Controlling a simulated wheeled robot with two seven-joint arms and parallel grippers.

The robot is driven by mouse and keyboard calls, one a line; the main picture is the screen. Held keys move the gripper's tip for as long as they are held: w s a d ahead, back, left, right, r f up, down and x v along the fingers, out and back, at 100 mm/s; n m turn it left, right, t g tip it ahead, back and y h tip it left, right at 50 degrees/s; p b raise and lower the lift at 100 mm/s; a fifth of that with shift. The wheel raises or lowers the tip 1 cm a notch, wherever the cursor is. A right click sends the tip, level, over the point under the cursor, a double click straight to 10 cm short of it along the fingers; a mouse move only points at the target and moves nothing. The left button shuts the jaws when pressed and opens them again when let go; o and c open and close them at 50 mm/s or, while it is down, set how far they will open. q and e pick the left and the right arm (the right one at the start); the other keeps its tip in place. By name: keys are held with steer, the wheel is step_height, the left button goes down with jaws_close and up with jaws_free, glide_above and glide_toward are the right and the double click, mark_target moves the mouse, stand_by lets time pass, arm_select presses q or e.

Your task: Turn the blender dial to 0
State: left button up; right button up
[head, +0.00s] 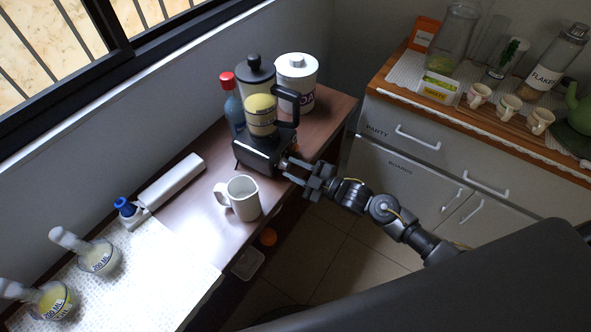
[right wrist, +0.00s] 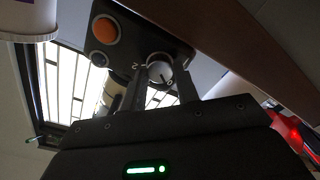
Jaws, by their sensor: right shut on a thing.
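The blender stands on the brown counter, with a black base (head: 262,153) and a jug with yellow contents (head: 261,112). Its white round dial (right wrist: 160,68) is on the front of the base. In the right wrist view a "2" is printed beside the dial; where the dial points is too small to tell surely. My right gripper (head: 289,170) reaches the base front from the right. Its fingers (right wrist: 160,88) are shut on the dial, one on each side. My left gripper is not in view.
An orange round button (right wrist: 105,29) is beside the dial. A white mug (head: 243,199) stands just in front of the blender. A blue bottle (head: 232,105) with a red cap and a white canister (head: 297,78) stand close behind. The floor to the right is clear.

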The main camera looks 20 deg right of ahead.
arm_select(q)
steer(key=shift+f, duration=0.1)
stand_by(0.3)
arm_select(e)
steer(key=o, duration=1)
steer(key=shift+c, duration=0.2)
steer(key=shift+d, duration=0.1)
steer(key=shift+s+d+f, duration=0.15)
steer(key=shift+s+d, duration=0.1)
steer(key=shift+s, duration=0.05)
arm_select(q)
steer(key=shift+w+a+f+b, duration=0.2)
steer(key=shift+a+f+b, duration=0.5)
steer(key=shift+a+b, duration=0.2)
arm_select(e)
steer(key=v, duration=0.9)
steer(key=shift+s+d, duration=0.3)
